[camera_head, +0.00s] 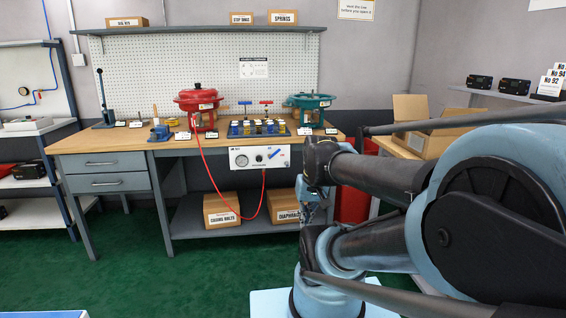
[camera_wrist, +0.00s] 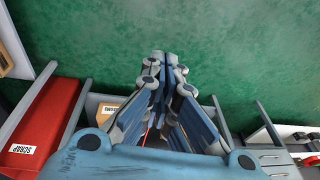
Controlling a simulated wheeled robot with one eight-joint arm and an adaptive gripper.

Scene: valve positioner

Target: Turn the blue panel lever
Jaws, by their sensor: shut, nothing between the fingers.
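The blue panel lever (camera_head: 273,154) is a small blue bar on the right part of the white panel (camera_head: 240,160), under the workbench's front edge. In the head view my arm is at the right, apart from the panel.
A red scrap bin (camera_wrist: 45,115) stands beside the bench. Green floor (camera_head: 130,270) is free in front.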

